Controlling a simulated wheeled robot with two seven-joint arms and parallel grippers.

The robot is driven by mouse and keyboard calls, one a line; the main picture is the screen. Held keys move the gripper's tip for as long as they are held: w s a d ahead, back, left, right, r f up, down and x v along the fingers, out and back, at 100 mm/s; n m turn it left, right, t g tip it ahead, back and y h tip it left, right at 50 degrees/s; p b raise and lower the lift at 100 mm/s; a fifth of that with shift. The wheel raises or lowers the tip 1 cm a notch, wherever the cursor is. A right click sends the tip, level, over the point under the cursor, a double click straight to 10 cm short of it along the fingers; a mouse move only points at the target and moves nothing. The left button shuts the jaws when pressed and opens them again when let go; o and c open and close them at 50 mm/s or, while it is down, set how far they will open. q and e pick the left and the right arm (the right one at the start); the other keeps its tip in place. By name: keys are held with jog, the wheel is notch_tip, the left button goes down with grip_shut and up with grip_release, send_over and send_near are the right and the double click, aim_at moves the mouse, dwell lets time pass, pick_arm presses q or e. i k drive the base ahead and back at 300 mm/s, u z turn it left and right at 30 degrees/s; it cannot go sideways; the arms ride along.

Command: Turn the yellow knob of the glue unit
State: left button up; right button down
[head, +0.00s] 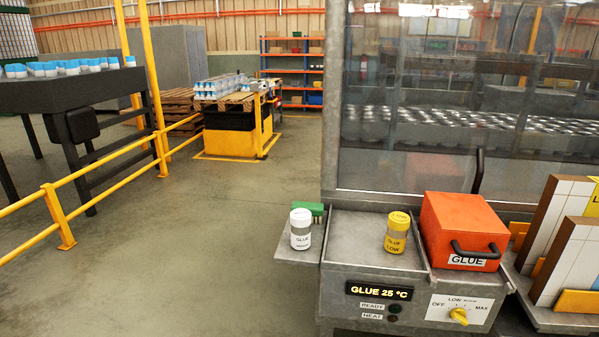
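The yellow knob (459,316) sits on a white dial plate on the front of the glue unit (345,270), at the bottom right of the head view. The plate reads OFF at left, LOW near the top and MAX at right. The knob looks slanted, but I cannot tell which mark it points to. The unit's display (379,291) reads GLUE 25 °C. The READY and HEAT lamps (393,312) below it look unlit. Neither of my grippers is in view.
An orange-red GLUE box (463,230) with a black handle sits on the unit. A glass guard (440,120) rises behind.

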aim_at(459, 314)
jog(key=z, duration=1.3)
